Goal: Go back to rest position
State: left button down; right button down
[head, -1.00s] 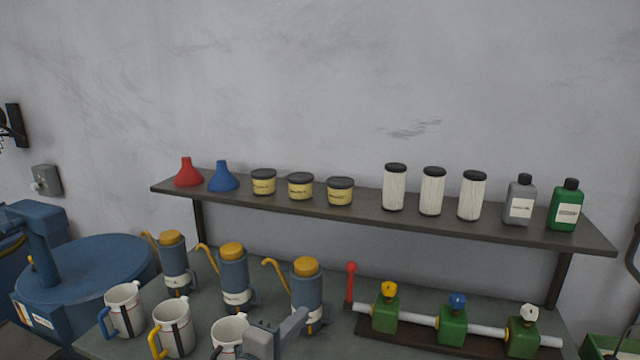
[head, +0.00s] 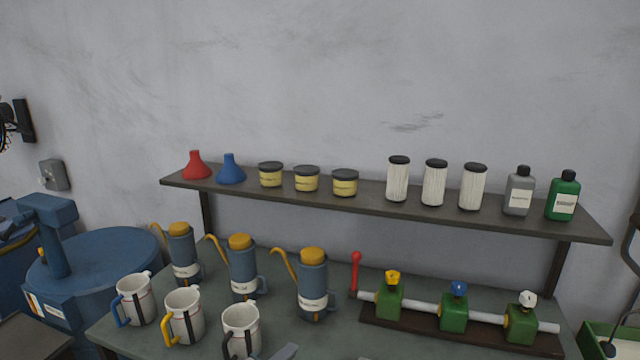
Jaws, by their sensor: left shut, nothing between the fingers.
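Only a small grey part of my left gripper (head: 284,352) shows, at the bottom edge of the head view. It is shut and empty, just right of the white mug with the black handle (head: 241,330). The rest of it is below the picture. My right gripper is not in view.
The workbench (head: 325,338) holds several mugs, several blue oil cans (head: 243,268) and a pipe with green valves (head: 453,318). Above it, a dark wall shelf (head: 375,202) carries funnels, tins, filters and bottles. A blue drum (head: 95,262) stands at left.

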pick_arm(q)
jog(key=s+a+f+m+g+y, duration=0.2)
jog(key=s+a+f+m+g, duration=0.15)
jog(key=s+f, duration=0.5)
jog(key=s+a+f+m+g+y, duration=0.1)
jog(key=s+a+f+m+g, duration=0.15)
jog(key=s+a+f, duration=0.45)
jog(key=s+a+f+m+g+y, duration=0.2)
jog(key=s+a+f+m, duration=0.1)
jog(key=s, duration=0.7)
jog(key=s+a+f+m+g+y, duration=0.15)
jog(key=s+f+m, duration=0.25)
jog(key=s, duration=0.5)
notch_tip(320, 180, down, 30)
jog(key=s+g+b, duration=0.2)
jog(key=s+a+f+b, duration=0.1)
jog(key=s+a+f, duration=0.1)
jog(key=s+f, duration=0.7)
jog(key=s+a+f+b, duration=0.1)
jog(key=s+f, duration=0.7)
jog(key=f, duration=0.3)
jog(key=shift+s+a+f+g+b, duration=0.2)
jog(key=shift+s+a+g+b, duration=0.15)
jog(key=shift+g, duration=0.1)
